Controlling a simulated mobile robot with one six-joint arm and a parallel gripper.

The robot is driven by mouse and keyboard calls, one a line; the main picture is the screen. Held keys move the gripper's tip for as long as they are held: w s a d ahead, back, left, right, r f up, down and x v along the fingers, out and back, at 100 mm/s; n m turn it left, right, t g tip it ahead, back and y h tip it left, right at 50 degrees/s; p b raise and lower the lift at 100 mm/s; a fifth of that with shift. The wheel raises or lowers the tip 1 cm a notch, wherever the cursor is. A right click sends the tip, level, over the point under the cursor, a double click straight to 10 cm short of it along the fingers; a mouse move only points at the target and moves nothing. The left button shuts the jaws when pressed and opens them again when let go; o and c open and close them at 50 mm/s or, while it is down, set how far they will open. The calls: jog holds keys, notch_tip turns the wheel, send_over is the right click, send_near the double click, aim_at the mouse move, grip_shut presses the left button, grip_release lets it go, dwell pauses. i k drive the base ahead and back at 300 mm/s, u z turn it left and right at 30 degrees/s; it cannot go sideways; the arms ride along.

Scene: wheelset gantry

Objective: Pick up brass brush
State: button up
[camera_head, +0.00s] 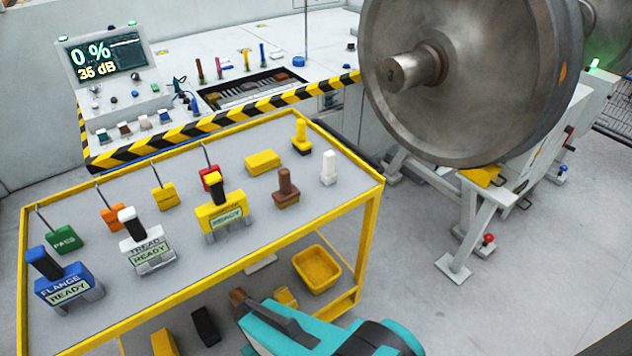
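No item carries a readable "brass brush" label. Two small upright-handled pieces on the cart top look brush-like: a yellow one (301,136) with a dark strip near its base, at the back right, and a brown one (286,189) on a wide block, nearer the front. I cannot tell which is the brass brush. My gripper (262,313), teal with dark grey parts, is at the bottom centre, low in front of the cart and apart from both pieces. Its fingertips are not clear. A brown-tipped dark piece shows beside it; I cannot tell whether it is held.
The yellow-framed cart (150,331) also bears blue FLANGE (66,280), white TREAD (146,243) and yellow (220,212) READY tools, tags and a white piece (328,168). Below is a yellow bin (317,268). A large wheel (465,105) stands at right; floor between is clear.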

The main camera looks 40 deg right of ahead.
aim_at(287, 195)
jog(key=z, duration=0.85)
jog(key=k, duration=0.95)
jog(key=u, duration=0.05)
jog(key=i, duration=0.8)
jog(key=z, duration=0.05)
